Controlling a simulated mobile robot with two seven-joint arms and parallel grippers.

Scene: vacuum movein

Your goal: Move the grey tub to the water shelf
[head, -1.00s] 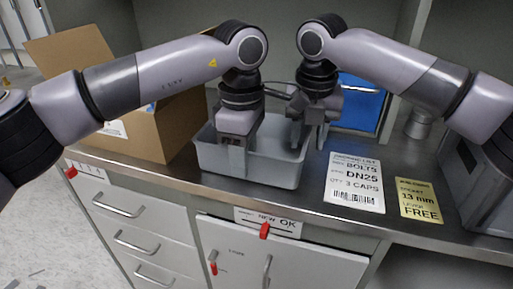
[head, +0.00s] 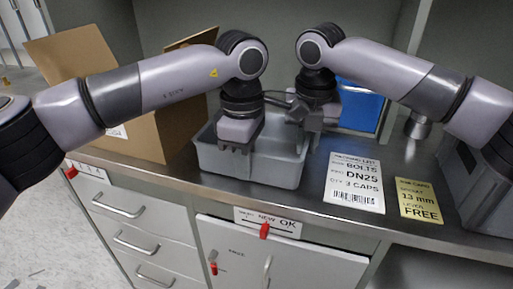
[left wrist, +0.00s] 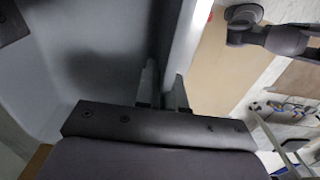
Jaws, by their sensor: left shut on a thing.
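The grey tub (head: 250,168) stands on the grey counter, open side up. My left gripper (head: 238,148) reaches down at the tub's front wall. In the left wrist view, its two fingers (left wrist: 164,88) sit either side of the tub wall (left wrist: 183,40), shut on it. My right gripper (head: 308,138) is at the tub's right rim. Its fingertips are small and partly hidden, so I cannot tell whether they are shut. No water label is readable in these views.
An open cardboard box (head: 155,115) stands just left of the tub. A blue bin (head: 359,106) is behind at the right. A white bolts card (head: 354,183) and a yellow card (head: 418,201) lie right of the tub. A dark grey container (head: 480,185) stands far right.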

